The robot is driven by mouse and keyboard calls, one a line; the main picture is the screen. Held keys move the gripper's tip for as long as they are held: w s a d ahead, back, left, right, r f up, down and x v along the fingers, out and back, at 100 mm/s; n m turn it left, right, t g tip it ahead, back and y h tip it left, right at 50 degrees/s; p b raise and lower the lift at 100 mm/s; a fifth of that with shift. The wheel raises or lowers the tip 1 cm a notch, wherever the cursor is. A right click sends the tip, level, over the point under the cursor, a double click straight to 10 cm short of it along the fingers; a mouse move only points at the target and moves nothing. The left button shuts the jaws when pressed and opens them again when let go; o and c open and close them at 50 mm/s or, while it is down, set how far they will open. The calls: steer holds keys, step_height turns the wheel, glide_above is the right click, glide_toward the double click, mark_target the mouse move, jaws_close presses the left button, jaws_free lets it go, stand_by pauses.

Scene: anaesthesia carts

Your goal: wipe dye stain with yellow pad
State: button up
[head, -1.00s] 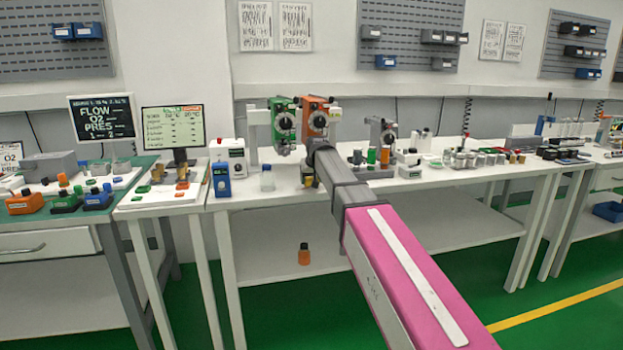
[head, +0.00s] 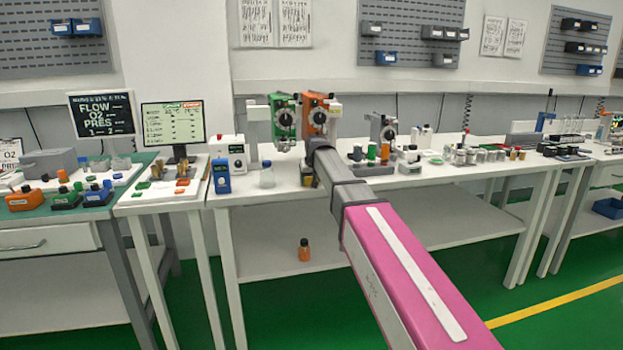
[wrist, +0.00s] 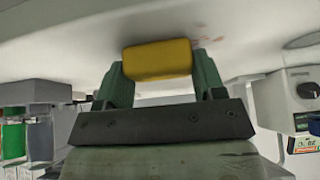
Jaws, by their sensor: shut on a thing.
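In the wrist view, my gripper (wrist: 158,66) is shut on the yellow pad (wrist: 158,60), with one green finger at each side of it. The pad is right against or very close to a white surface (wrist: 80,45); I cannot tell whether it touches. A faint reddish dye stain (wrist: 206,42) shows on that surface just beside the pad's right upper edge. The pad may hide part of the stain.
Green and orange vaporizers (head: 283,117) stand behind my arm's end. An orange bottle (head: 304,250) is on the lower shelf. Several small containers stand to the right.

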mark_target(294, 185)
steer(key=shift+s+a, duration=0.3)
steer(key=shift+a, duration=0.8)
steer(key=shift+s+a, duration=0.35)
steer(key=shift+a, duration=0.7)
steer(key=shift+s+a, duration=0.3)
steer(key=shift+a, duration=0.8)
steer(key=shift+d, duration=0.1)
steer(key=shift+w+d+r, duration=0.1)
steer(key=shift+w+d, duration=0.15)
steer(key=shift+d, duration=0.55)
steer(key=shift+w+d+r, duration=0.1)
steer(key=shift+w+d, duration=0.15)
steer(key=shift+d, duration=0.55)
steer(key=shift+w+d+f, duration=0.1)
steer(key=shift+w+d, duration=0.15)
steer(key=shift+d, duration=0.6)
steer(key=shift+w+d+f, duration=0.1)
steer(key=shift+w+d, duration=0.15)
steer(key=shift+d, duration=0.55)
steer(key=shift+r, duration=3)
